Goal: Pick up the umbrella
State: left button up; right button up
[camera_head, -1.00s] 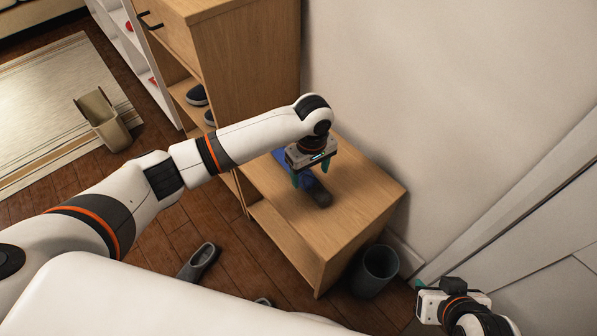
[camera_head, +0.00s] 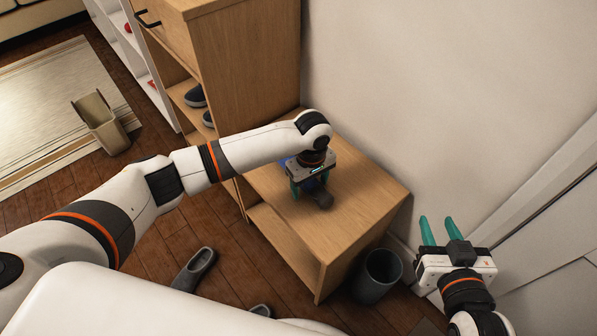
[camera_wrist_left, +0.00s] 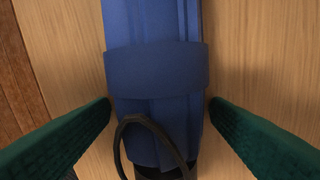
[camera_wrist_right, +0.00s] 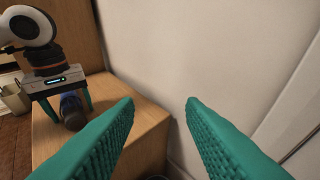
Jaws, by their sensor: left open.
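The blue folded umbrella (camera_wrist_left: 155,70) lies on the low wooden bench, with a strap around it and a dark cord loop near its dark handle. In the head view only parts of it show, including the dark handle end (camera_head: 323,201); my left arm and gripper hide the rest. My left gripper (camera_head: 308,191) points down over the umbrella. Its green fingers (camera_wrist_left: 160,103) are open, one on each side of the umbrella, with a gap visible on both sides. My right gripper (camera_head: 434,230) is open and empty, to the right of the bench; its fingers also show in the right wrist view (camera_wrist_right: 160,103).
The wooden bench (camera_head: 365,195) stands against the wall beside a taller cabinet (camera_head: 245,70). A dark bin (camera_head: 380,272) stands on the floor by the bench's end. Slippers (camera_head: 195,268) lie on the floor in front. A beige bin (camera_head: 100,122) stands at the left.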

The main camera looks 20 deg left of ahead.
pick_arm(q)
jog(key=c, duration=1.3)
jog(key=shift+o, duration=0.2)
jog(key=shift+r, duration=0.2)
